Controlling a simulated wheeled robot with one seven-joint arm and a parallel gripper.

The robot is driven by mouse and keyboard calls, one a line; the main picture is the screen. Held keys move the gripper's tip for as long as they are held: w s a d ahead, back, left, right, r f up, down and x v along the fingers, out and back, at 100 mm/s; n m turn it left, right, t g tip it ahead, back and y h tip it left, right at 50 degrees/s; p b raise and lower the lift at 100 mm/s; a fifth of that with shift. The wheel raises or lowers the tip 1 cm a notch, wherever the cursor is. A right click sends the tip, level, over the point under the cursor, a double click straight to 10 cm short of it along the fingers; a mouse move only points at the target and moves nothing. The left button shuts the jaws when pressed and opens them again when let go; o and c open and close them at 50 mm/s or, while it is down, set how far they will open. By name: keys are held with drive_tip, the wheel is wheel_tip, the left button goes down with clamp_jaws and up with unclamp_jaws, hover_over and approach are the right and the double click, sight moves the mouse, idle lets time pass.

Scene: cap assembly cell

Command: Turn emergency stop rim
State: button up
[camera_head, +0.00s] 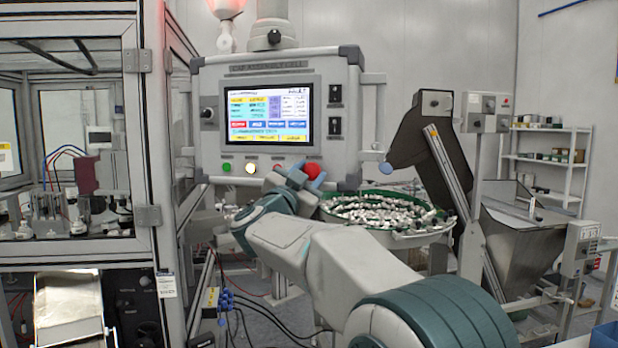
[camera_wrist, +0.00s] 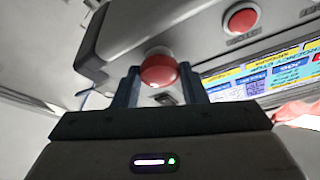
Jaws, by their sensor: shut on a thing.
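The red emergency stop button (camera_head: 313,170) is at the lower right of the control panel (camera_head: 213,128). In the wrist view the red emergency stop (camera_wrist: 159,72) sits between the two fingers of my gripper (camera_wrist: 160,88). The fingers stand on either side of it and my gripper is shut on it. In the head view my wrist hides part of the panel's lower edge, and the fingertips are hard to make out there.
A smaller red button (camera_wrist: 241,18) is on the panel near the gripper. Green (camera_head: 227,168) and white (camera_head: 251,168) buttons sit left along the panel's bottom. A round feeder bowl (camera_head: 408,240) with many small parts stands behind my arm. A glazed machine frame (camera_head: 146,120) stands at left.

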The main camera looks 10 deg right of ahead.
drive_tip(key=shift+r, duration=0.1)
idle(0.3)
drive_tip(key=o, duration=1)
drive_tip(key=shift+w+d, duration=0.1)
drive_tip(key=b+v, duration=0.3)
drive_tip(key=v, duration=1.1)
drive_tip(key=shift+b, duration=0.3)
drive_tip(key=shift+r, duration=0.1)
